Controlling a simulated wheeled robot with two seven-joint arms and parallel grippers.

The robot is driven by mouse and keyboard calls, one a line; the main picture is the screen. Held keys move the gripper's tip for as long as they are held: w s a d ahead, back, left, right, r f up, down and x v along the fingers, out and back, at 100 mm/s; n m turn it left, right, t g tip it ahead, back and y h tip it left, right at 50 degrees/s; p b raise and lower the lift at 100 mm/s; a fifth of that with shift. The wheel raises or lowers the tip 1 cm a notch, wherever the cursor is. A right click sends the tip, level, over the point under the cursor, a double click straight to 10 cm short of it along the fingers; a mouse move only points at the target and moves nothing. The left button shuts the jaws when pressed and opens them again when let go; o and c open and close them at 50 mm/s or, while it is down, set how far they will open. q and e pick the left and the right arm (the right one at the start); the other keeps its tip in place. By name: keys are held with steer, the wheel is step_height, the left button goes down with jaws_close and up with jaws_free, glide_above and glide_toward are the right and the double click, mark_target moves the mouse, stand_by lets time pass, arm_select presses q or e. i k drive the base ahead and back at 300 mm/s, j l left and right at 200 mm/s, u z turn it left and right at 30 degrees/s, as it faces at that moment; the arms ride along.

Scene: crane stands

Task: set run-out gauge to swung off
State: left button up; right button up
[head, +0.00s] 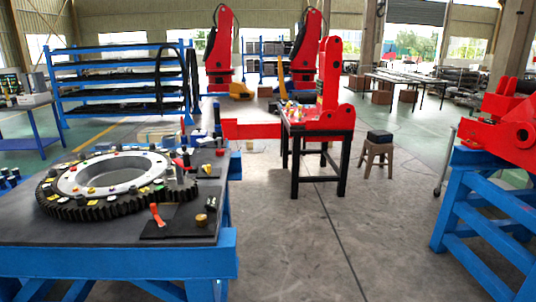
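A large dark toothed ring (75,210) with a pale inner ring lies on the blue-framed table (120,262) at the left. Several small coloured parts sit on its top. Small dark upright pieces (180,172) with a bit of red stand at the ring's right side. One of them may be the run-out gauge, but it is too small to tell which, or how it is swung. Neither of my grippers is in view.
A red-handled tool (157,214) and a brass-coloured cylinder (201,219) lie at the table's front right. A black stand (318,160) bears a red machine part. A stool (376,155) and a blue trestle (490,215) stand right. Floor between is clear.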

mark_target(206, 140)
steer(key=i+l+u, duration=0.75)
steer(key=i+u, duration=0.1)
steer(key=u, duration=0.7)
steer(key=i+l+u, duration=0.2)
steer(key=l, duration=0.15)
steer(key=i+l+u, duration=0.25)
steer(key=l+u, duration=0.2)
steer(key=l, duration=0.3)
steer(key=i+l+u, duration=0.25)
steer(key=l, duration=0.15)
steer(key=i+l, duration=0.1)
steer(key=l, duration=0.6)
steer(key=i+l, duration=0.1)
steer(key=l, duration=0.6)
